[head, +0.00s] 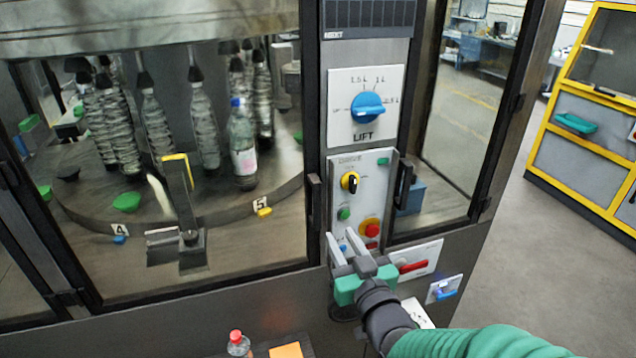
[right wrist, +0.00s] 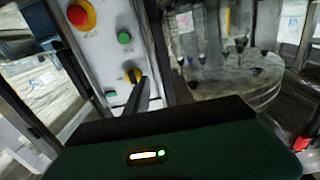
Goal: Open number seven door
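No label reading seven is legible in either view. The machine has a large glass door at the left with a dark upright handle (head: 314,200). A narrower glass door at the right has its own dark handle (head: 404,184). Between them is the grey control panel (head: 376,166), also in the right wrist view (right wrist: 100,62). My right gripper (head: 347,248), teal and grey, is in front of the panel's lower end, below and between the two handles. It holds nothing that I can see; its finger gap is unclear. My left gripper is not in view.
A red-handled switch (head: 411,266) and a blue-handled switch (head: 445,292) are close right of my gripper. Bottles stand on a round table behind the left glass, near labels 4 (head: 119,230) and 5 (head: 261,203). A yellow-framed cabinet (head: 585,100) stands right, across open floor.

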